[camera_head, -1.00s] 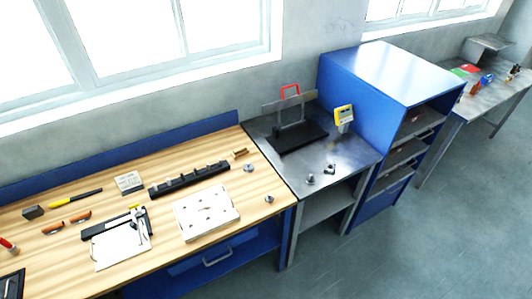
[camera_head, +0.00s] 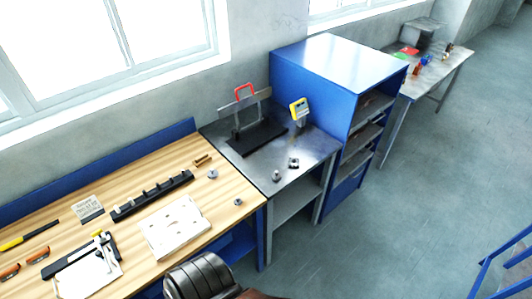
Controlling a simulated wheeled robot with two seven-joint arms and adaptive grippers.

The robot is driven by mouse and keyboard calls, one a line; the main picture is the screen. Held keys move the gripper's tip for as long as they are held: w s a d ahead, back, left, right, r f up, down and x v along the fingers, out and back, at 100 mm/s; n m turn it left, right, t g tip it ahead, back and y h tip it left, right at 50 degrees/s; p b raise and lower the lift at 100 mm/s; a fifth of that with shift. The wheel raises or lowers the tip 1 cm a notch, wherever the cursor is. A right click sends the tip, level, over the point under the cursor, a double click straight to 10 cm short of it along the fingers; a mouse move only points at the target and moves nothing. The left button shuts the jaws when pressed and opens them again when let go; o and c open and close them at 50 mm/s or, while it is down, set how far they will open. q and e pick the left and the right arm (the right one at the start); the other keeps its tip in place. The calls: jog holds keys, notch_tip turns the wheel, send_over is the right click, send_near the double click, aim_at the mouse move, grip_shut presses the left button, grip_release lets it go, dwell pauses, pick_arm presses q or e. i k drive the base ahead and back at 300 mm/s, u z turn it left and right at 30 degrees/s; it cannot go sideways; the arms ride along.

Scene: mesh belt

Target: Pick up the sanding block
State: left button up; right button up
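I cannot single out the sanding block with certainty. A small grey block with marks on its face (camera_head: 88,209) stands on the wooden bench (camera_head: 150,262), behind a long black holder (camera_head: 152,195). A small brown wooden piece (camera_head: 202,160) lies near the bench's back right. The dark block at the bench's far left in the earlier frame is now out of view. Neither of my grippers is in view.
A white plate (camera_head: 174,226) and a clamp-like tool (camera_head: 98,250) lie on the bench. A steel table (camera_head: 303,150) and blue cabinet (camera_head: 330,67) stand to the right. A dark ribbed shape (camera_head: 200,277) covers the bench's front edge.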

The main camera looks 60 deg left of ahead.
aim_at(204, 158)
jog(key=z, duration=0.6)
jog(key=k, duration=1.05)
jog(key=u, duration=0.65)
